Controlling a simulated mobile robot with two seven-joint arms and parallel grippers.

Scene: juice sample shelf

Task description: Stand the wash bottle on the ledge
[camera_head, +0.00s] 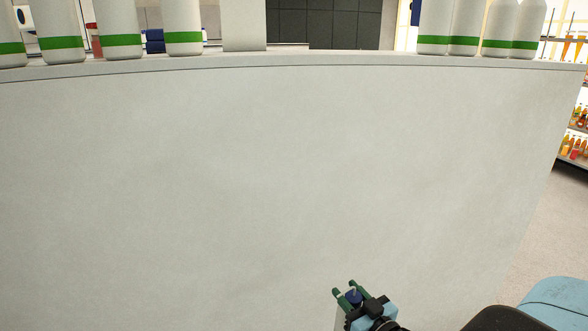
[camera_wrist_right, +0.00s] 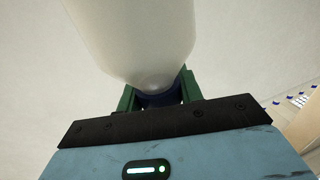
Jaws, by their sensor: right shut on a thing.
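The wash bottle shows in the right wrist view as a smooth white body (camera_wrist_right: 135,35) with a dark blue cap or neck. My right gripper (camera_wrist_right: 158,92) is shut on that blue part, one green finger on each side. In the head view my right gripper (camera_head: 349,291) is low at the bottom, right of centre, with the blue part (camera_head: 354,298) between its fingers. Most of the bottle's body is hidden there. The ledge (camera_head: 340,60) runs across the top of the head view, well above the gripper in the picture. My left gripper is not in view.
Several white bottles with green bands stand on the ledge at the left (camera_head: 121,25) and right (camera_head: 466,25). A pale upright block (camera_head: 244,25) stands near the middle. Right of it, a stretch of ledge is bare. A broad pale wall (camera_head: 250,180) drops below the ledge.

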